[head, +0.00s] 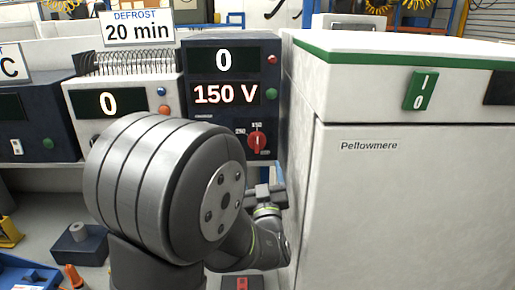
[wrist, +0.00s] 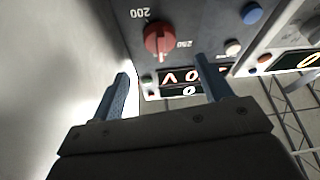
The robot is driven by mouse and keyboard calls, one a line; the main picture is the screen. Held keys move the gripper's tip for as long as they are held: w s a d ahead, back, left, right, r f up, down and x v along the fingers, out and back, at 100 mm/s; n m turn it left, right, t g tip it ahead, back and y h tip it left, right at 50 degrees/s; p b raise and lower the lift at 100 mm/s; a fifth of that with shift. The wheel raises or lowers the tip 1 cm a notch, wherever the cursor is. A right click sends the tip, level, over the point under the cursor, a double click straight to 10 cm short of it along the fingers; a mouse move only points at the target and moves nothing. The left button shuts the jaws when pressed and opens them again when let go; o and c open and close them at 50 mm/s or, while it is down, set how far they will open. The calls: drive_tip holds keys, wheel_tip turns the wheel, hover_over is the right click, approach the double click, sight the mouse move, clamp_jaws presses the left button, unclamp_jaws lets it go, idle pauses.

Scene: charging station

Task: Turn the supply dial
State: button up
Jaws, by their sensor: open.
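The supply unit (head: 200,122) is a dark box on the bench with one display reading 0 and another reading 150 V. Its red supply dial (head: 257,140) is at the lower right of the front, with small scale numbers around it. The dial (wrist: 158,40) also shows in the wrist view, ahead of my gripper and between its two blue-grey fingers. My gripper (wrist: 162,67) is open and empty, and its fingertips look apart from the dial. In the head view my gripper is below the dial, partly hidden by my arm.
A large white cabinet (head: 410,190) marked Pellowmere stands close on the right, with a green switch (head: 419,90). A white unit (head: 125,100) under a DEFROST 20 min sign (head: 138,28) adjoins on the left.

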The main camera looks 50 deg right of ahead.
sight(257, 148)
drive_tip(key=x, duration=0.9)
drive_tip(key=c, duration=0.9)
drive_tip(key=shift+w, duration=0.1)
drive_tip(key=shift+c, duration=0.3)
